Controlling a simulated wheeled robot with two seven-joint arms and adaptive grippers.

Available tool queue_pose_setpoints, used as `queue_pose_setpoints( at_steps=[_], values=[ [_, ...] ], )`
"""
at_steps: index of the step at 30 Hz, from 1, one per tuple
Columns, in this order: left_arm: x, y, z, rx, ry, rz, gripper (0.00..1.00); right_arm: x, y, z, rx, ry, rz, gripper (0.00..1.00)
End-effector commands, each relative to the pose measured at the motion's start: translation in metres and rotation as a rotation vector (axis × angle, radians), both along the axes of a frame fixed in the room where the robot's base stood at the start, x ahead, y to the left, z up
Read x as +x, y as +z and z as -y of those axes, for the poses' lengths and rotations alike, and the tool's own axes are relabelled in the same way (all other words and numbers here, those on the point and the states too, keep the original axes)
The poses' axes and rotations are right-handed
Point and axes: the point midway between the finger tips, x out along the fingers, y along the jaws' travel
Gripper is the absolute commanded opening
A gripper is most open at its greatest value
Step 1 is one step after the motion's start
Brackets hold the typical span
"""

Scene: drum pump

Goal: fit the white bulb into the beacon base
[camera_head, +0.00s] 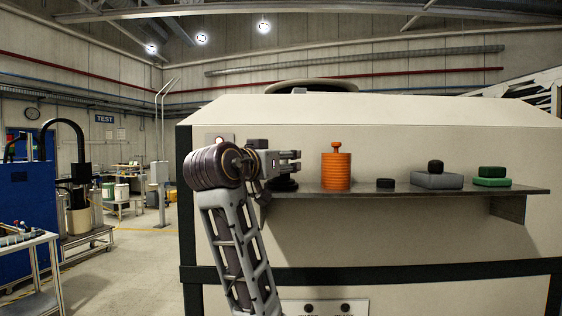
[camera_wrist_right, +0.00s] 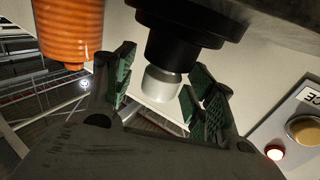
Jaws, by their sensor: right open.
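My right gripper (camera_head: 297,161) is open over the left end of the shelf, above a round black beacon base (camera_head: 284,185). In the right wrist view, which is upside down, the stepped black base (camera_wrist_right: 180,45) shows with the white bulb (camera_wrist_right: 161,86) at its upper end. The bulb appears upright in line with the base; how deep it sits is hidden. The two green-padded fingers of the right gripper (camera_wrist_right: 161,88) stand apart on either side of the bulb, with gaps visible. In the head view the bulb cannot be made out. My left gripper is out of view.
An orange ribbed cylinder with a knob (camera_head: 336,170) stands close right of the gripper on the shelf (camera_head: 400,191). A panel with a lit button (camera_wrist_right: 300,125) is near the gripper.

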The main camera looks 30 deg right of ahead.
Motion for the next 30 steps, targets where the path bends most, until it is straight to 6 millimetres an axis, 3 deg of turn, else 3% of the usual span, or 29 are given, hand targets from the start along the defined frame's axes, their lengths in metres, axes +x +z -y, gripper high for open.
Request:
queue_pose_setpoints(
  at_steps=[11,30],
  values=[
    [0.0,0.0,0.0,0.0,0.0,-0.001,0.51,-0.009,0.0,-0.017,-0.001,0.002,0.001,0.55],
    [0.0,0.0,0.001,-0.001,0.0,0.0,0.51,-0.053,0.0,-0.093,0.0,0.002,0.0,0.55]
  ],
)
